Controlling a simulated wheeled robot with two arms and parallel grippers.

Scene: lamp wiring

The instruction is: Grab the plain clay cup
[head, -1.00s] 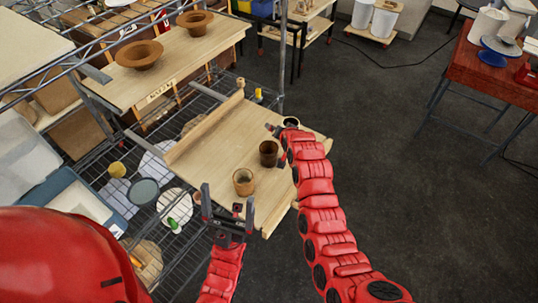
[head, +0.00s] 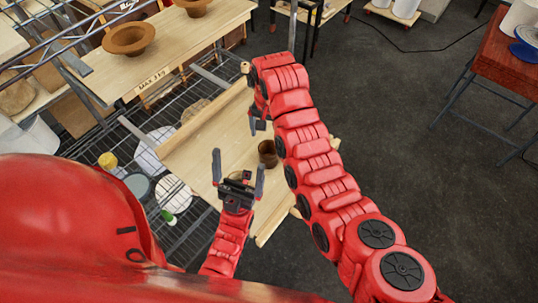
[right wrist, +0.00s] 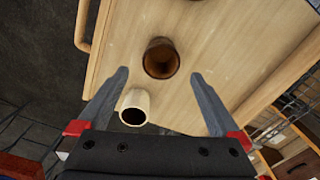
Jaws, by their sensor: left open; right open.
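A tan clay cup (head: 241,174) stands on the wooden board in the head view, mostly hidden by my left gripper. My left gripper (head: 239,168) is open, with its fingers on either side of the cup as seen from the head. A dark brown cup (head: 268,150) stands farther right on the board; it also shows in the right wrist view (right wrist: 161,60). A cream cup (right wrist: 133,108) shows only in the right wrist view, near the board's edge. My right gripper (right wrist: 160,75) is open and empty above the board, the brown cup just past its fingertips in that view.
The wooden board (head: 200,163) has a raised rail (head: 205,117) along its left side and lies over a wire rack (head: 185,237) with plates. A shelf marked MAX 3 KG (head: 152,78) holds clay bowls (head: 130,38). Dark floor (head: 420,140) is free to the right.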

